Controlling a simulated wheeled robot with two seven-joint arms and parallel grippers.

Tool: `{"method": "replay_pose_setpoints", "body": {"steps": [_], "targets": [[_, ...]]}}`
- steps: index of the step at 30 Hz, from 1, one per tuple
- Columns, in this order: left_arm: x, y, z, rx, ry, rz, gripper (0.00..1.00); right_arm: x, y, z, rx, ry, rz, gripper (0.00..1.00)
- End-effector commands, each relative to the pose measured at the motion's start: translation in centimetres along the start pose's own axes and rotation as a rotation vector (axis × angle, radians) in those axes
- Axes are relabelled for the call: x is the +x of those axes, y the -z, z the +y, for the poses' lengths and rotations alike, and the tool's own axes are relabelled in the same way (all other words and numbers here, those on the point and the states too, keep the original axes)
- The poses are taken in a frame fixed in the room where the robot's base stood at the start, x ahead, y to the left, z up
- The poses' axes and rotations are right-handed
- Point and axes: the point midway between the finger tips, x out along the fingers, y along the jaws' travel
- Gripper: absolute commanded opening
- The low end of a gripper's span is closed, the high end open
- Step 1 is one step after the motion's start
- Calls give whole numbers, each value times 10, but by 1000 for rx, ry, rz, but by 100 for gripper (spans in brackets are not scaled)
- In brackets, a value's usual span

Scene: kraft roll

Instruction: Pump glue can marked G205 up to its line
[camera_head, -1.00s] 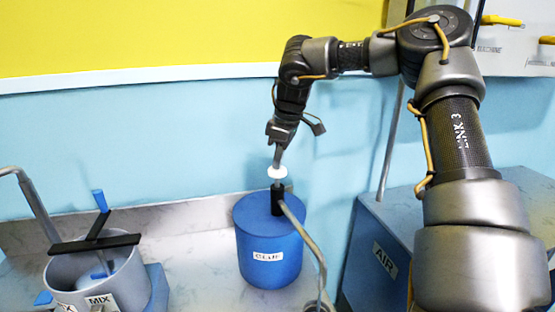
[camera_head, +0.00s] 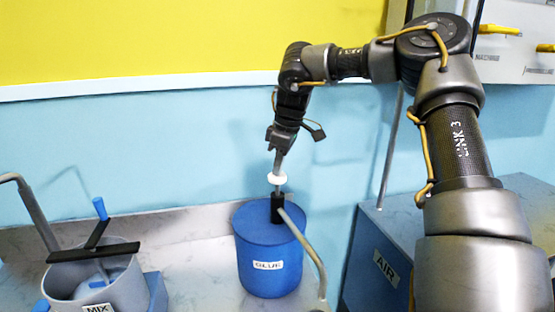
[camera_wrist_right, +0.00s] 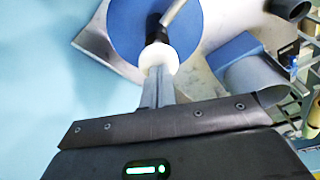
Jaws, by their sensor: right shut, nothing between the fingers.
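A blue can (camera_head: 268,250) labelled GLUE stands on the counter in the head view; I cannot see a G205 mark or a fill line on it. A black pump collar (camera_head: 277,208) rises from its lid, with a white knob (camera_head: 276,179) on a thin stem above it. My right gripper (camera_head: 278,166) is shut and empty, its fingertips pointing down at the knob, apparently touching it. In the right wrist view the shut fingers (camera_wrist_right: 157,88) end at the white knob (camera_wrist_right: 158,57), above the blue lid (camera_wrist_right: 130,30). My left gripper is out of view.
A grey spout pipe (camera_head: 305,245) runs from the collar toward the front. A grey pot (camera_head: 120,293) labelled MIX, with a black crossbar, stands left. A blue box (camera_head: 365,255) labelled AIR stands right. The pale counter (camera_head: 190,250) is clear between pot and can.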

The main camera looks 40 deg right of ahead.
Motion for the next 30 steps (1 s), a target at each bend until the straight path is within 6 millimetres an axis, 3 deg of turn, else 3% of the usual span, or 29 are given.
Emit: {"method": "replay_pose_setpoints", "body": {"steps": [15,30], "targets": [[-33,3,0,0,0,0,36,-46,9,0,1,0,-1,0],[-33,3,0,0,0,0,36,-48,10,0,0,0,0,0]]}}
